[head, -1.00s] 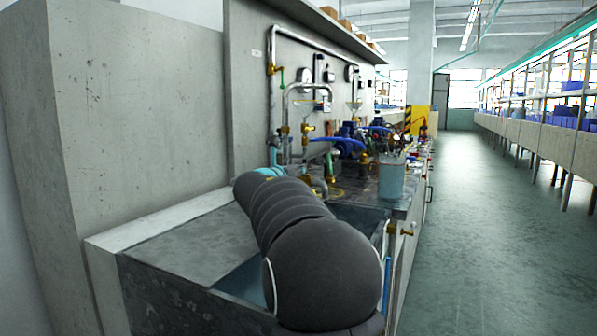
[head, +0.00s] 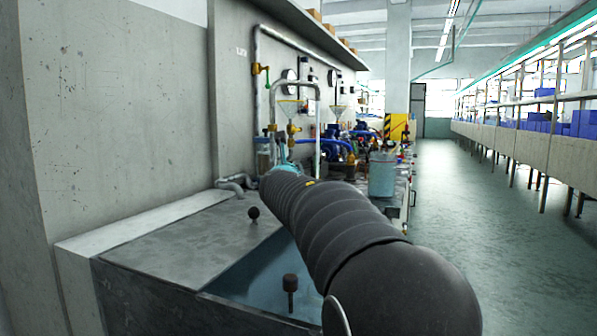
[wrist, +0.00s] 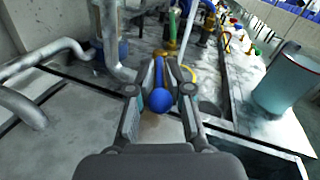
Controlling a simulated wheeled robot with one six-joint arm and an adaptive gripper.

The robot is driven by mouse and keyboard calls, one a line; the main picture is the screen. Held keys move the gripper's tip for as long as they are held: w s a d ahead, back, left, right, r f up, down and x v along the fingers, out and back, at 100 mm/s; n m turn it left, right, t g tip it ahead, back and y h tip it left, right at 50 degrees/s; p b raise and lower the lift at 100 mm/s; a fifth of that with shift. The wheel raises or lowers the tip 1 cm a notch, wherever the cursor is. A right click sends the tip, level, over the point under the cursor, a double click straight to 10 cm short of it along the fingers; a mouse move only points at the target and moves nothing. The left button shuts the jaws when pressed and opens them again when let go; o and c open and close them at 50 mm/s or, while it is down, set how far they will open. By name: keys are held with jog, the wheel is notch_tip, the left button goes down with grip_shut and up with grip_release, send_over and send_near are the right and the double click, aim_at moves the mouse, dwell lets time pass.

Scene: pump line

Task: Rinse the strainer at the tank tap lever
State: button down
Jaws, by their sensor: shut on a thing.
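My gripper (wrist: 164,78) is in the wrist view, its fingers closed around a blue piece with a round ball end (wrist: 161,101). I cannot tell whether this is the strainer or a lever; its far part is hidden by the fingers. No strainer can be made out for certain.
Grey pipes (wrist: 40,62) run at the left of the gripper. A pale blue-green bucket (head: 382,175) stands on the bench to the right, also in the wrist view (wrist: 285,82). Pipes, valves and pumps crowd the bench beyond. The floor aisle (head: 455,205) at right is clear.

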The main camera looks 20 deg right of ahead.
jog(key=c, duration=1.2)
grip_release()
jog(key=shift+a, duration=0.25)
jog(key=shift+d, duration=0.1)
jog(key=v, duration=1.2)
jog(key=shift+f, duration=0.1)
